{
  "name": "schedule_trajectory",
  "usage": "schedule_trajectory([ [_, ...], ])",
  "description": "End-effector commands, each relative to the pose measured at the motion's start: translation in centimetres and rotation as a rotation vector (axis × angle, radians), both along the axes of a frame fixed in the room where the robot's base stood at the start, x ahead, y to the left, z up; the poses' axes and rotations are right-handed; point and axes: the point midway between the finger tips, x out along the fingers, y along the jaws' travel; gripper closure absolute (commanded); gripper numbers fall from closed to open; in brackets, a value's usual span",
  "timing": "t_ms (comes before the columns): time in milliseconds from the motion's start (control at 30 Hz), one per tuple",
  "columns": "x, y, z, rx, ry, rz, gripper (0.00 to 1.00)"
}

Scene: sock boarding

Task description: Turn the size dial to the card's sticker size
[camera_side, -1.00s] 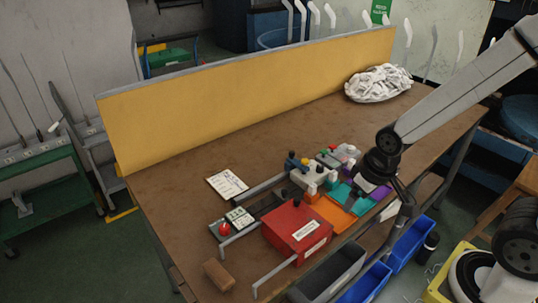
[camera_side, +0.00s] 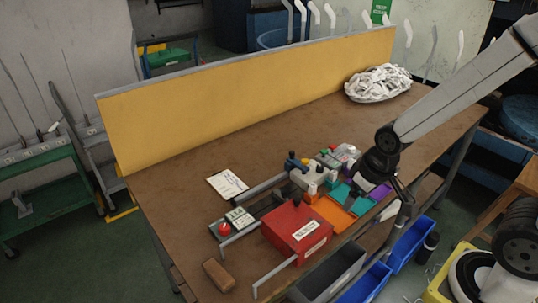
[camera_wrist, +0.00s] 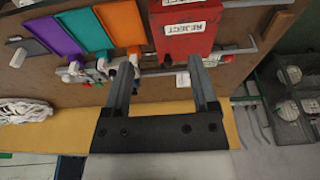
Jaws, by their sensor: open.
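The white card (camera_side: 227,184) lies flat on the bench left of the rails in the side view; its sticker is too small to read. A small control panel (camera_side: 239,217) with a red button (camera_side: 224,229) sits in front of it. I cannot make out a size dial for certain; small dark knobs show around the grey-white fixture (camera_side: 314,179). My gripper is at the right above the coloured trays in the side view. In the wrist view my gripper (camera_wrist: 160,64) has its two fingers wide apart with nothing between them.
A red REJECT box (camera_side: 296,229) stands at the front, beside orange (camera_side: 331,212) and teal (camera_side: 350,199) trays. A brown block (camera_side: 219,274) lies front left. A pile of white socks (camera_side: 378,83) is at the back right, near the yellow partition (camera_side: 240,95).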

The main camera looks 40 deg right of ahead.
Motion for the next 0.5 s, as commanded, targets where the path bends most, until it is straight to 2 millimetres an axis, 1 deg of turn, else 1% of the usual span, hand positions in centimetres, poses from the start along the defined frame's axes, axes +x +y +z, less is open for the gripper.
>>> schedule_trajectory([
  [167,1.6,-0.5,0.1,0.006,0.009,-0.041,0.25],
  [233,2.7,-0.8,0.1,0.011,0.018,-0.071,0.25],
  [367,5.5,-1.8,0.1,0.022,0.034,-0.148,0.25],
  [500,8.9,-3.2,-0.1,0.036,0.057,-0.247,0.25],
])
